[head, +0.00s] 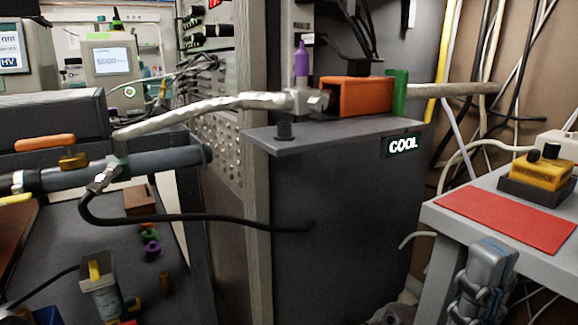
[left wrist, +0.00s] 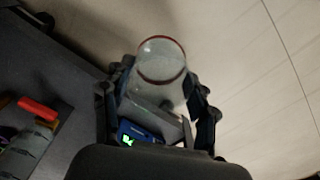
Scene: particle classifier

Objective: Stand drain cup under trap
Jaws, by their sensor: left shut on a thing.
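In the left wrist view a clear round cup (left wrist: 162,62) with a dark red rim is between the two fingers of my left gripper (left wrist: 160,95), which is shut on it. The rim faces the camera, and pale floor shows behind it. I cannot tell for sure which part is the trap; a grey horizontal pipe (head: 165,163) with an orange-handled valve (head: 55,145) is at left.
A dark cabinet labelled COOL (head: 345,215) stands in the middle, with an orange box (head: 372,96) on top. A black hose (head: 200,217) runs from the pipe towards it. A red mat (head: 505,212) and a yellow block (head: 542,170) are on the right table.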

